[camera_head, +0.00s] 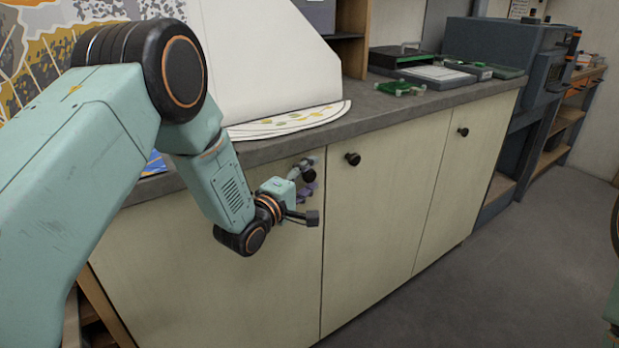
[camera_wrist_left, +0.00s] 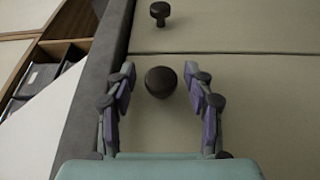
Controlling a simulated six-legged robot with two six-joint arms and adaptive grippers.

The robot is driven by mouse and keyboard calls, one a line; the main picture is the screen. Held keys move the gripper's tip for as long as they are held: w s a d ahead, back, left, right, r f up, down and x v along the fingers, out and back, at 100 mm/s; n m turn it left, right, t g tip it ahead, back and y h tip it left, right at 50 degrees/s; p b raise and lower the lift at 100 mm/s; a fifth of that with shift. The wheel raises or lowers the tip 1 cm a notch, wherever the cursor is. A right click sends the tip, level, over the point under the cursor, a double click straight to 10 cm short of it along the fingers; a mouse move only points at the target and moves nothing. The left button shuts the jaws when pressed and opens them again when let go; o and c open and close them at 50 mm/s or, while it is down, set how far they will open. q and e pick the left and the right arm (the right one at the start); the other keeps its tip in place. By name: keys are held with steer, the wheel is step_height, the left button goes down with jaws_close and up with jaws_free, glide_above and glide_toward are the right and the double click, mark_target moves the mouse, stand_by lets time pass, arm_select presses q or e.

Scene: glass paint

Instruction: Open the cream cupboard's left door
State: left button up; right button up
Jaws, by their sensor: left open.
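The cream cupboard has several doors under a grey counter. Its left door (camera_head: 230,275) is shut, flush with the middle door (camera_head: 375,220). The left door's dark round knob (camera_head: 309,175) sits near its upper right corner. My left gripper (camera_head: 308,190) is at this knob, open, with its fingers above and below it. In the left wrist view the knob (camera_wrist_left: 161,82) lies between the two open fingers (camera_wrist_left: 160,88), with gaps on both sides. My right gripper is not in view.
The middle door's knob (camera_head: 353,159) is close to the right of my left gripper. The grey counter (camera_head: 400,105) overhangs above, with a white rounded sheet (camera_head: 290,120) and green-and-grey items (camera_head: 440,75) on it. The floor (camera_head: 500,270) in front is clear.

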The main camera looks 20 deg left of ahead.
arm_select(q)
steer(key=shift+w+a, duration=0.1)
steer(key=shift+w, duration=0.15)
steer(key=shift+w+f, duration=0.1)
steer(key=shift+d, duration=0.25)
steer(key=shift+c, duration=1)
steer(key=shift+a, duration=0.2)
steer(key=c, duration=0.3)
steer(key=shift+d, duration=0.1)
jaws_close()
